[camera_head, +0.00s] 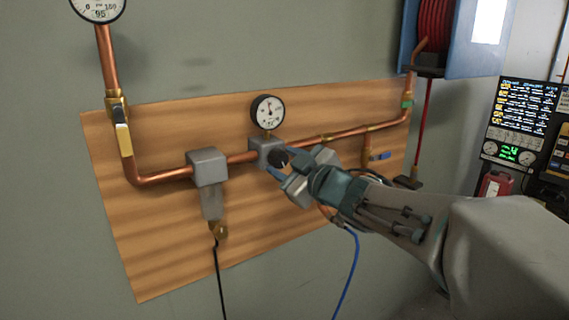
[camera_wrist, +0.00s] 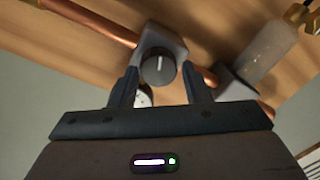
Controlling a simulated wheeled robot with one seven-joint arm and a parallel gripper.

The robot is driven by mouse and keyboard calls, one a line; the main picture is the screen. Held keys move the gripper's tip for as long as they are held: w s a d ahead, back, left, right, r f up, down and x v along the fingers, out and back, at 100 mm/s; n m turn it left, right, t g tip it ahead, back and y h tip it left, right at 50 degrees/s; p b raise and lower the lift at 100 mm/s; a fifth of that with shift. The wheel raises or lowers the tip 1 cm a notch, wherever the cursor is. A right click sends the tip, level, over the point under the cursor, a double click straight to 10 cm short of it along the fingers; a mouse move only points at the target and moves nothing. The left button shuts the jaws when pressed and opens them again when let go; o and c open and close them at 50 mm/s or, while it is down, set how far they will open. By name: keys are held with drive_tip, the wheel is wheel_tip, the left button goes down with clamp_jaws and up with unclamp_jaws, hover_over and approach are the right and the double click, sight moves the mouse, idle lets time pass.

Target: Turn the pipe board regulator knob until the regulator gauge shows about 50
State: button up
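The regulator is a grey block (camera_head: 262,149) on the copper pipe, with a dark round knob (camera_head: 278,158) on its front. In the wrist view the knob (camera_wrist: 158,70) shows a pale pointer line. The regulator gauge (camera_head: 267,111) stands above the block; its needle points roughly straight up, and its numbers are too small to read surely. In the wrist view the gauge (camera_wrist: 143,97) is partly hidden by a finger. My gripper (camera_head: 288,167) is open at the knob. In the wrist view, my gripper's fingers (camera_wrist: 161,80) stand either side of the knob, with gaps visible on both sides.
The wooden board (camera_head: 160,245) is fixed to the wall. A grey filter block (camera_head: 207,166) hangs left of the regulator. A blue-handled valve (camera_head: 380,156) and a red hose reel (camera_head: 434,30) are right.

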drive_tip(key=shift+o, duration=0.9)
drive_tip(key=shift+s, duration=0.1)
drive_tip(key=shift+s+d, duration=0.1)
drive_tip(key=shift+d, duration=0.05)
drive_tip(key=v, duration=1.3)
drive_tip(key=shift+s, duration=0.2)
drive_tip(key=shift+d, duration=0.1)
